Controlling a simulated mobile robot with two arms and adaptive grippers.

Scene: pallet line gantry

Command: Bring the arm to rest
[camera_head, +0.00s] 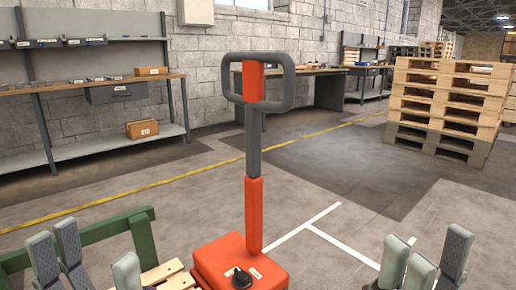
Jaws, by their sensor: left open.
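My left gripper (92,248) is at the bottom left, its grey fingers pointing up and spread apart. It is open, with nothing between the fingers. My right gripper (426,248) is at the bottom right, also with its grey fingers up and apart. It is open and empty. Both palms and most of both arms are below the picture edge.
An orange pallet jack (254,215) with a grey loop handle stands upright between my grippers. A green frame (90,237) and wooden slats (165,274) are near my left gripper. A workbench (60,86) lines the wall. Stacked pallets (445,98) stand right. The middle floor is clear.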

